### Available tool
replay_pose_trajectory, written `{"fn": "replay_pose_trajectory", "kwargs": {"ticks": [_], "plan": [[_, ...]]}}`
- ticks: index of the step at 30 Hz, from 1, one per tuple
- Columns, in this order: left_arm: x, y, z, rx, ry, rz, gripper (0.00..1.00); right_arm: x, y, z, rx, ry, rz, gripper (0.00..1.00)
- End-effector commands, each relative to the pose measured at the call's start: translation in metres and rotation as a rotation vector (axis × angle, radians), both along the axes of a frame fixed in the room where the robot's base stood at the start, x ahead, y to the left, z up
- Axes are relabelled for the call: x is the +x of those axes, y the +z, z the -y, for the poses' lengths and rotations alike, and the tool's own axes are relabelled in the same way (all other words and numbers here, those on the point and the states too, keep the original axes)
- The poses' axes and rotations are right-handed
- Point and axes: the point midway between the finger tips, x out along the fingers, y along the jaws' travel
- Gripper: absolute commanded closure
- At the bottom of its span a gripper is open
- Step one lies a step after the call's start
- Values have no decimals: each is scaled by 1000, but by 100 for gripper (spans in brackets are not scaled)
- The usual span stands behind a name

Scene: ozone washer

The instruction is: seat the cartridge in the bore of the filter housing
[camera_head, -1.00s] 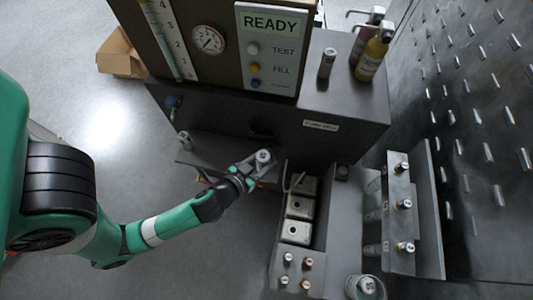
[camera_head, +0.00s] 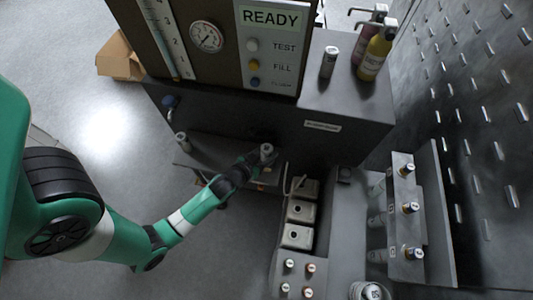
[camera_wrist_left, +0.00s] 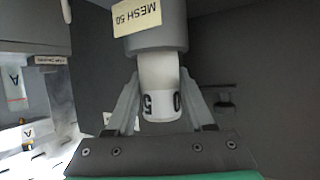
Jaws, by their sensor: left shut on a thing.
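My left gripper (camera_head: 260,160) is shut on a pale cartridge (camera_head: 267,149) at the front of the dark machine. In the left wrist view the cartridge (camera_wrist_left: 161,88) carries a white band with black digits and stands between the two grey fingers (camera_wrist_left: 160,105). Its far end meets a grey cylindrical filter housing (camera_wrist_left: 156,38) with a cream "MESH 50" label. The two look roughly in line, but I cannot tell how far the cartridge is inside the bore. The bore is hidden in both views. My right gripper is not in view.
A grey cylinder (camera_head: 182,142) stands left on the machine's ledge. Square metal fixtures (camera_head: 300,211) sit right of the gripper. A rack (camera_head: 405,210) with several capped cylinders stands farther right. Bottles (camera_head: 376,52) stand on the machine top.

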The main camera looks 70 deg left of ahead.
Motion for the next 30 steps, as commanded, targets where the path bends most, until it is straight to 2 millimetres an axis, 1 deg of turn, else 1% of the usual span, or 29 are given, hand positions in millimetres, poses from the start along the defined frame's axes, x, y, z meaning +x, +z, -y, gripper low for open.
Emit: {"fn": "replay_pose_trajectory", "kwargs": {"ticks": [3,15,18,19,23,24,30], "plan": [[0,1,0,1,0,1,100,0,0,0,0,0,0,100],[0,-12,0,0,0,0,100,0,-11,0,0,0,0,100],[0,-11,0,-1,0,0,100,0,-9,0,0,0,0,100],[0,-11,0,-1,0,0,42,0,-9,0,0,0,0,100],[0,-11,0,-1,0,0,18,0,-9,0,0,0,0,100],[0,-11,0,-1,0,0,17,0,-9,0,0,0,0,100],[0,-11,0,-1,0,0,17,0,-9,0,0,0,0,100]]}}
